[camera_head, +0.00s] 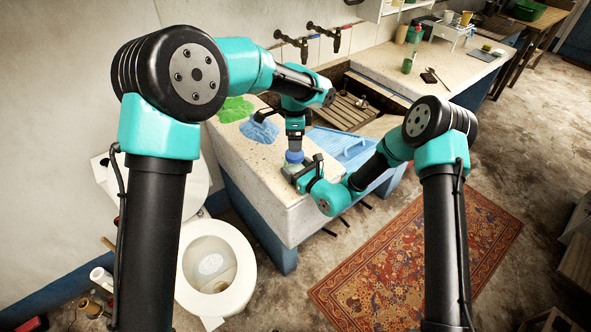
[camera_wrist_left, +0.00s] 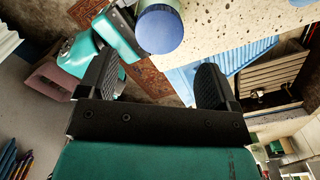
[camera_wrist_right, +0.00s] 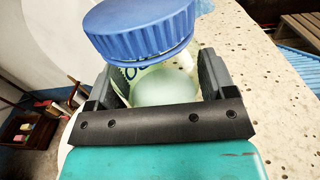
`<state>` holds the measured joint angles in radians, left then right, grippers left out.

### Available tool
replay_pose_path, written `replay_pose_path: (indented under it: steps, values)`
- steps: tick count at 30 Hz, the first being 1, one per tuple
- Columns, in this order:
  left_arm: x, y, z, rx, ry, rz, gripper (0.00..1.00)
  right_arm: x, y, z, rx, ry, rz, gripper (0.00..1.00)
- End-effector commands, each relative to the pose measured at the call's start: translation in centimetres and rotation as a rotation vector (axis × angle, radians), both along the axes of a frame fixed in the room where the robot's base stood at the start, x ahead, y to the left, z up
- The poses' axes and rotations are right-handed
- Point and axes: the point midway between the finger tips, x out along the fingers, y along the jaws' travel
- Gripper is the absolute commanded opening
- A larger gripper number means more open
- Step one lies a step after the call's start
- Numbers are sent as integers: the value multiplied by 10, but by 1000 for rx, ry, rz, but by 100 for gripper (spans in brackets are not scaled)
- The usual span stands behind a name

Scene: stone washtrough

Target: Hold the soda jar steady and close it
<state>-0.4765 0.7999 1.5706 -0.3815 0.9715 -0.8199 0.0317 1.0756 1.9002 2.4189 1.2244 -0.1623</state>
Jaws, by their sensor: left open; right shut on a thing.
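The soda jar (camera_wrist_right: 160,85) is a clear jar with pale contents and dark lettering, standing on the speckled stone edge. Its ribbed blue lid (camera_wrist_right: 140,30) sits over the mouth; I cannot tell whether it is screwed down. My right gripper (camera_head: 301,172) is shut around the jar's body, one finger on each side in the right wrist view. My left gripper (camera_wrist_left: 157,75) is open and points down above the jar. The blue lid (camera_wrist_left: 158,28) shows ahead of its fingers in the left wrist view, not between them. In the head view the jar is mostly hidden by my grippers.
A green cloth (camera_head: 235,108) and a blue cloth (camera_head: 260,130) lie on the stone (camera_head: 243,150) to the left. A blue ribbed board (camera_head: 343,146) lies to the right. Behind are the trough's wooden rack (camera_head: 345,110) and taps (camera_head: 300,43). A toilet (camera_head: 213,270) stands below left.

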Motion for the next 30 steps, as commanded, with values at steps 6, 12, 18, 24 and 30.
replay_pose_path:
  steps: [6, 12, 18, 24, 30]
  values:
    - [0, 0, 4, -1, -1, 289, 84, 0, 0, 0, 1, -1, 0, 10]
    - [0, 0, 8, -1, 0, 558, 84, 0, 0, 0, 1, -1, 0, 10]
    - [0, 0, 12, -3, -1, 820, 84, 0, 0, 0, 1, -1, 0, 10]
    - [-1, 0, 15, -3, 0, 992, 84, 0, 0, 0, 1, -1, 0, 10]
    - [-1, 0, 15, -3, 0, 1035, 84, 0, 0, 0, 1, -1, 0, 10]
